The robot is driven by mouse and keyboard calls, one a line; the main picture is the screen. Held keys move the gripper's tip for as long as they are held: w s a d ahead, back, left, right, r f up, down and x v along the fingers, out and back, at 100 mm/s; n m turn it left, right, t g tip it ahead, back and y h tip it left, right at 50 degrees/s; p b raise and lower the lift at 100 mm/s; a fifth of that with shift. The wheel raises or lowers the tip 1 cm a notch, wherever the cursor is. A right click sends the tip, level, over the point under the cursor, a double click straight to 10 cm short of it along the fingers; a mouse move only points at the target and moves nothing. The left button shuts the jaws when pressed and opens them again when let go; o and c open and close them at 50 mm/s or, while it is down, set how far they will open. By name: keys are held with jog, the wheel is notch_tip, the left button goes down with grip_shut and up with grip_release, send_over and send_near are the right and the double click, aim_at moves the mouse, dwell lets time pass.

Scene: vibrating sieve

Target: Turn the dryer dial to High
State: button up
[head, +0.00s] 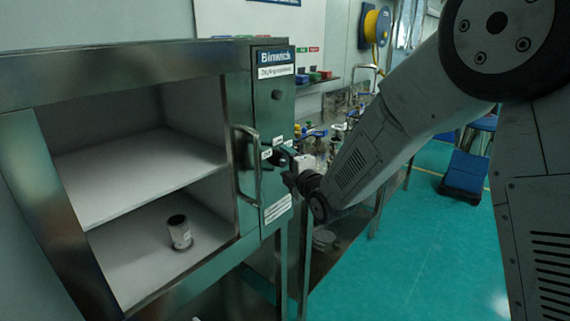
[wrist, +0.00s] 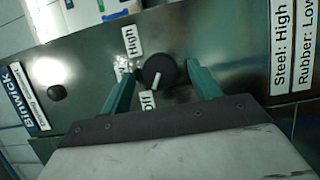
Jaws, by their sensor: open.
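The dryer (head: 265,100) is a dark metal cabinet whose narrow front panel faces my arm. In the wrist view its round black dial (wrist: 158,72) has a white pointer mark that appears to point toward the "Off" label (wrist: 148,100). The "High" label (wrist: 130,40) lies on the opposite side of the dial, and another label between them is partly hidden. My gripper (wrist: 160,68) is open, with one green finger on each side of the dial. Whether the fingers touch it is unclear. In the head view my gripper (head: 287,172) is at the panel and hides the dial.
A vertical handle (head: 250,165) stands out from the dryer just left of my gripper. A metal can (head: 179,232) stands on the dryer's lower floor. A sign (wrist: 292,40) reads "Steel: High" and "Rubber: Low". A cluttered bench lies behind my arm; green floor (head: 420,260) is open at right.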

jog(key=shift+w+a, duration=0.1)
jog(key=shift+w, duration=0.1)
jog(key=c, duration=0.9)
jog(key=shift+c, duration=0.2)
